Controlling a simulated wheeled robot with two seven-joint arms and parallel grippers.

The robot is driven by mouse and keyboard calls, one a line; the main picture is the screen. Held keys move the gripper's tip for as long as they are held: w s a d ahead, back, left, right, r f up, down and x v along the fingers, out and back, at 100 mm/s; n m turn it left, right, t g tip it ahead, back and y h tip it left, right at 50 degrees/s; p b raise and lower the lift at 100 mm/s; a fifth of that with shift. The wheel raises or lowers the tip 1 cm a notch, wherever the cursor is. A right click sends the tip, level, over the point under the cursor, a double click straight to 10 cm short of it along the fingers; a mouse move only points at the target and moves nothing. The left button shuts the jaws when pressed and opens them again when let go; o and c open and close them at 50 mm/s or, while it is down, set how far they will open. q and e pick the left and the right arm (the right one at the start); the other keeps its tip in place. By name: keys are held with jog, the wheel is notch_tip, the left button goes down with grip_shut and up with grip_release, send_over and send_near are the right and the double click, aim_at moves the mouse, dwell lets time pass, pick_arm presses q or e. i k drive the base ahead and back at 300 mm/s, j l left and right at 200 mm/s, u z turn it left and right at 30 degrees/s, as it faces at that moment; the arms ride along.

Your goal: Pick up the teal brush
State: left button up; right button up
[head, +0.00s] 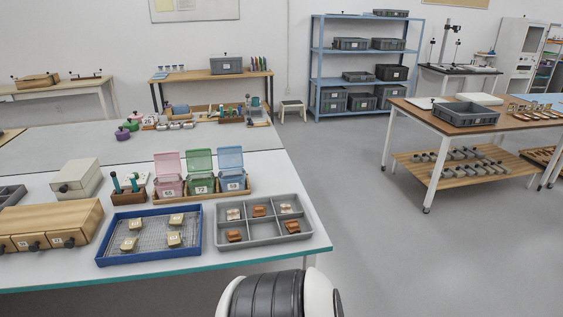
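Two teal-handled tools (116,182) stand upright in a small dark wooden holder (128,196) on the near table, left of the lidded boxes. They may be brushes, but their lower ends are hidden in the holder. I cannot tell which one is the teal brush. Neither of my grippers shows in the head view. Only a black and white part of my own arm shows at the bottom centre, in front of the table edge.
A blue tray (103,252) with a wire mesh and several tagged pieces lies in front of the holder. A grey divided tray (262,240) holds sherds. Pink (169,186), green (201,183) and blue (233,180) boxes stand right of the holder. Wooden drawers (50,225) are at left. The right floor is clear.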

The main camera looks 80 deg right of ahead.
aim_at(114, 174)
jog(key=z, duration=2.55)
